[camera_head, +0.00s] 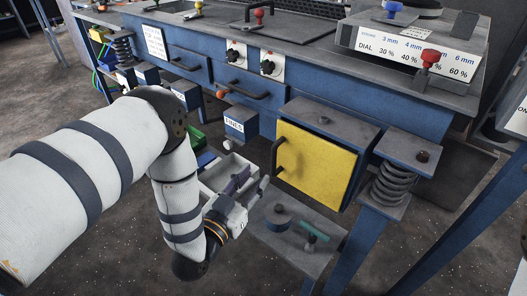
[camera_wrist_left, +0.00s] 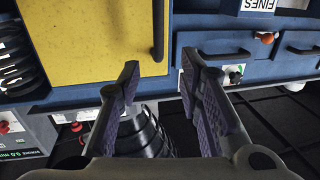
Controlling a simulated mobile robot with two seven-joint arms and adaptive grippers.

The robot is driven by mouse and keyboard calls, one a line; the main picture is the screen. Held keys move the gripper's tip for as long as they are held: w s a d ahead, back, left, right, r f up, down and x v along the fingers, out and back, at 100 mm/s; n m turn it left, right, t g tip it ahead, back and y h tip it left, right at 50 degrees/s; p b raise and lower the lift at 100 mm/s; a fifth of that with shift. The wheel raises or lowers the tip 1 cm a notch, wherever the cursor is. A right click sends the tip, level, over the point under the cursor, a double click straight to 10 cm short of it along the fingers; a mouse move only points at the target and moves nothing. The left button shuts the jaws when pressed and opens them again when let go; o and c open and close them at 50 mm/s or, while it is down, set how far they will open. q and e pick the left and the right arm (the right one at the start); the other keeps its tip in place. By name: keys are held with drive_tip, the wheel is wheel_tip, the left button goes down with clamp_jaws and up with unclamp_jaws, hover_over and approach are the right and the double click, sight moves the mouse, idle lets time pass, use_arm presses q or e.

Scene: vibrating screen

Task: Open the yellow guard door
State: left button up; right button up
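The yellow guard door (camera_head: 315,166) is shut in its blue housing under the screen deck. Its dark vertical handle (camera_head: 277,156) is on the door's left edge. In the left wrist view, which looks inverted, the yellow door (camera_wrist_left: 85,40) fills the upper left and the handle (camera_wrist_left: 158,30) hangs down at its right edge. My left gripper (camera_head: 252,186) is below and left of the handle in the head view. In the wrist view its fingers (camera_wrist_left: 160,78) are spread, with nothing between them, and the handle lies beyond the tips, apart from them. My right gripper is not in view.
A grey stand (camera_head: 290,250) with a knob and a teal-handled part is below the door. A coil spring (camera_head: 390,182) stands right of it. A FINES chute (camera_head: 240,124), a pale bin (camera_head: 228,168) and drawers with dark handles are to the left.

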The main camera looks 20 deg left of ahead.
sight(273, 156)
use_arm(q)
drive_tip(key=w, duration=0.3)
drive_tip(key=w+d, duration=0.1)
drive_tip(key=w, duration=0.3)
drive_tip(key=w+d+b, duration=0.1)
drive_tip(key=w, duration=0.3)
drive_tip(key=shift+s, duration=0.1)
clamp_jaws()
